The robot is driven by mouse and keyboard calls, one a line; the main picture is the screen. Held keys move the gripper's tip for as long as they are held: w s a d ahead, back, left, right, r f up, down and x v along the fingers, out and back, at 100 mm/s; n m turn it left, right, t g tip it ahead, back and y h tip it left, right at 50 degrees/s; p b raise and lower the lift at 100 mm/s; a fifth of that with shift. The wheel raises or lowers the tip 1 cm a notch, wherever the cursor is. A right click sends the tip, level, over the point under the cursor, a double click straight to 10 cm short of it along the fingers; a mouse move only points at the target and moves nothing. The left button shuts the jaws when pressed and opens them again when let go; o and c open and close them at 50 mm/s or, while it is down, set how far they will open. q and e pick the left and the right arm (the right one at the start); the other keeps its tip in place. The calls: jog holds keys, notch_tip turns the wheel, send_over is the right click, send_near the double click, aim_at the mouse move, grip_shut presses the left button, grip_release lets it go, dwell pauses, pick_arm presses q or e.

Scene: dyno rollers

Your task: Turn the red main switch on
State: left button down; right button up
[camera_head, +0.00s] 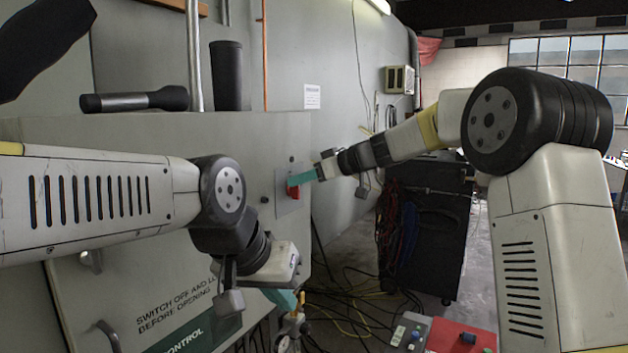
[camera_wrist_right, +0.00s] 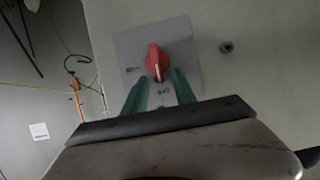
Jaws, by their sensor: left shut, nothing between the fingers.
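The red main switch (camera_wrist_right: 157,62) is a rotary knob on a square grey plate (camera_wrist_right: 183,42) on the cabinet wall. In the head view the red switch (camera_head: 293,191) shows at the cabinet's right side, partly behind my right gripper (camera_head: 302,179). In the wrist view my right gripper (camera_wrist_right: 158,88) is open, its teal fingers apart on either side of the knob's lower end; I cannot tell whether they touch it. My left gripper (camera_head: 285,299) is shut and empty, low before the cabinet.
The grey cabinet (camera_head: 130,290) has a flashlight (camera_head: 135,100) and a dark cylinder (camera_head: 226,75) on top. Cables (camera_head: 350,310) lie on the floor. A dark cart (camera_head: 430,240) stands behind my right arm. A red and grey box (camera_head: 460,338) is at the bottom right.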

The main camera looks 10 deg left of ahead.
jog(key=shift+w+a, duration=0.1)
jog(key=shift+a, duration=0.1)
jog(key=shift+c, duration=0.2)
grip_shut()
